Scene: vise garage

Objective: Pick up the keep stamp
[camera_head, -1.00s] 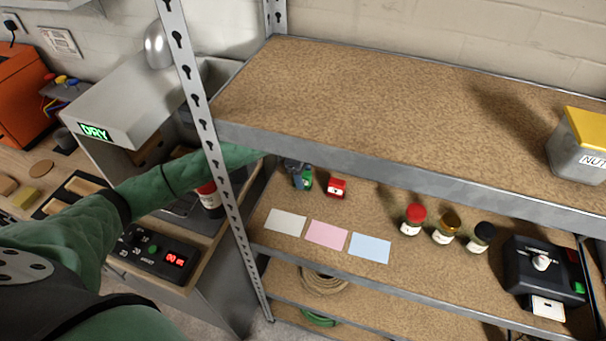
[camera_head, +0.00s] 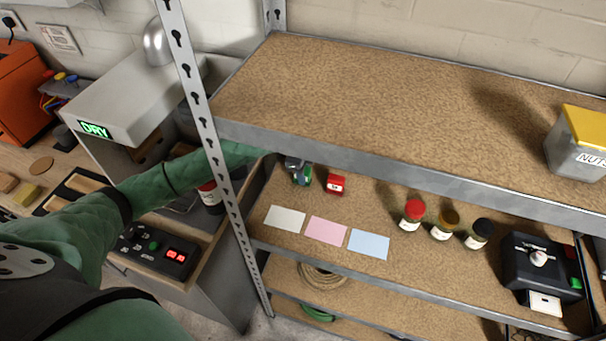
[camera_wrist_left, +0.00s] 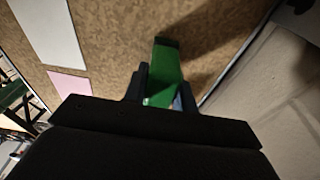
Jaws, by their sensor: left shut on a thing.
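A green stamp (camera_head: 307,179), which I take for the keep stamp, is at the back left of the middle shelf, just under the upper shelf's front edge. My left gripper (camera_head: 299,174) is shut on it, reaching in past the left post. In the left wrist view the green stamp (camera_wrist_left: 163,75) sits between the two fingers, its dark end pointing away. Whether it touches the shelf I cannot tell. A red stamp (camera_head: 335,184) with a small pale label stands just to its right, apart from the gripper. My right gripper is not in view.
White (camera_head: 285,218), pink (camera_head: 326,230) and blue (camera_head: 368,244) cards lie in front. Several small bottles (camera_head: 443,225) and a black device (camera_head: 541,265) stand to the right. The upper shelf (camera_head: 370,160) hangs close above my gripper; the perforated post (camera_head: 205,120) stands beside my forearm.

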